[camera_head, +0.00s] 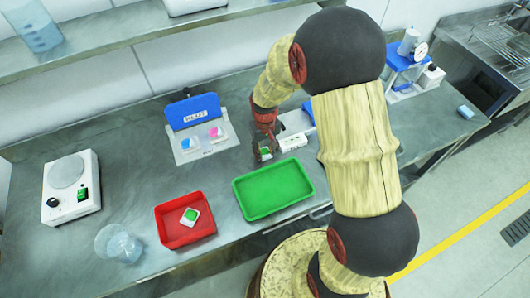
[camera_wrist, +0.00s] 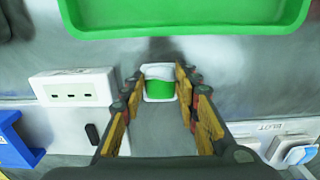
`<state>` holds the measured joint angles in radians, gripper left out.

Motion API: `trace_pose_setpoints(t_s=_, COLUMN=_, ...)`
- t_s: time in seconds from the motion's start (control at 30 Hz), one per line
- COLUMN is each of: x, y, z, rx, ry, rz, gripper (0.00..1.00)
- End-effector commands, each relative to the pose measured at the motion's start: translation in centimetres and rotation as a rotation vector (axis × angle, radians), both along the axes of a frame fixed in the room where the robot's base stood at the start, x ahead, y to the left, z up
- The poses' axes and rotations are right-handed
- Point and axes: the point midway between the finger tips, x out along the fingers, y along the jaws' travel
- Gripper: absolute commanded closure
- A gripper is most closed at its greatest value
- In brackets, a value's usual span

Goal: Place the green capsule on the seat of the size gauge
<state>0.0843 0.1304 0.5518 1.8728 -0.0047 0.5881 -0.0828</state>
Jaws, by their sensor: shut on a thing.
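The green capsule (camera_wrist: 159,88), a small block with a green face and white edges, sits between my gripper's yellow-padded fingers in the wrist view. A blue-framed stand with a round dial (camera_head: 421,50), which looks like the size gauge, stands at the back right. It is far from my gripper, and I cannot make out its seat. A second green and white piece (camera_head: 190,216) lies in the red tray.
The green tray (camera_head: 273,189) is empty; the red tray (camera_head: 171,234) is left of it. A white slotted block (camera_head: 293,142) is beside my gripper. A blue-signed plate (camera_head: 192,155) holds blue and pink pieces. A white dial unit (camera_head: 72,205) and a clear beaker (camera_head: 118,246) stand left.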

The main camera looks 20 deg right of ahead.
Motion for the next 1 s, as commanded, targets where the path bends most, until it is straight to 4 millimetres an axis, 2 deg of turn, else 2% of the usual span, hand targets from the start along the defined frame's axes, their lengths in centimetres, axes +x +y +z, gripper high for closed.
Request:
trace_pose_setpoints(t_s=0.3, x=0.04, y=0.0, z=-0.2, rx=0.0, ry=-0.001, rz=0.0, gripper=0.82)
trace_pose_setpoints(t_s=0.33, x=0.04, y=0.0, z=-0.17, rx=0.0, ry=-0.001, rz=0.0, gripper=0.68)
trace_pose_setpoints(t_s=0.63, x=0.05, y=0.0, z=-0.1, rx=0.0, ry=-0.001, rz=0.0, gripper=0.51)
trace_pose_setpoints(t_s=1.0, x=0.08, y=0.0, z=0.43, rx=0.0, ry=-0.003, rz=0.0, gripper=0.51)
